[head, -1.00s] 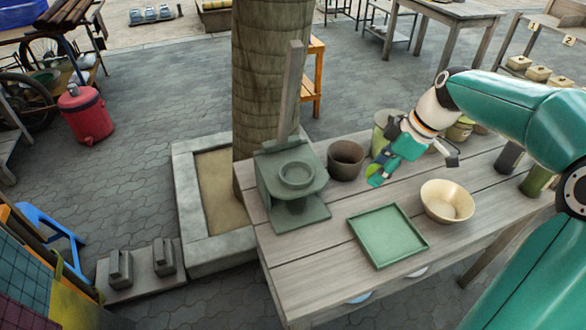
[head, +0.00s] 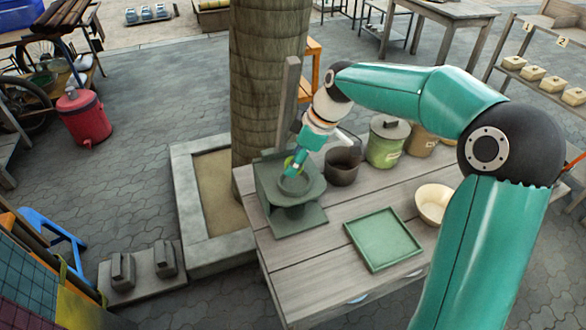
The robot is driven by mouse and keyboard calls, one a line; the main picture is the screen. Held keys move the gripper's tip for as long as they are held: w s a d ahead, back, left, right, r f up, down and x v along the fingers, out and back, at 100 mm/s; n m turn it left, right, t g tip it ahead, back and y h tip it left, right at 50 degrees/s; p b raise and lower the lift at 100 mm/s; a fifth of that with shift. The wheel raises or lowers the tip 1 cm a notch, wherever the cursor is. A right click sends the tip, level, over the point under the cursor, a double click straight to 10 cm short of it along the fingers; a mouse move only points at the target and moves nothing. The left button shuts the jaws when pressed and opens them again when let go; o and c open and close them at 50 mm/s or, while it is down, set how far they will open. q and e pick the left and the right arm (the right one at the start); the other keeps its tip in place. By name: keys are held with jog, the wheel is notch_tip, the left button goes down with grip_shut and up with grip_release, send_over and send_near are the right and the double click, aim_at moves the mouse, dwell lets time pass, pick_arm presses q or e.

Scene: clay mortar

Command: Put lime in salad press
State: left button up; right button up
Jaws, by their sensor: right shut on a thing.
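The salad press is a dark grey-green stand (head: 298,222) with a round cup and an upright lever, at the left end of the wooden table. My right gripper (head: 291,168) is over the cup of the press, pointing down. It is shut on the lime (head: 288,162), a small yellow-green piece showing between the fingers. The fingers partly hide the lime and the cup, so I cannot tell whether the lime touches the cup. My left gripper is out of the view.
A dark brown pot (head: 342,168) stands just right of the press. A lidded green jar (head: 386,143) is behind it. A green tray (head: 383,240) and a cream bowl (head: 432,203) are in front and to the right. A tree trunk (head: 262,80) rises behind the press.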

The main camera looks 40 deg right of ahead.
jog(key=shift+f, duration=1.7)
jog(key=o, duration=1.2)
jog(key=shift+f, duration=0.1)
jog(key=shift+o, duration=0.2)
jog(key=v, duration=1.2)
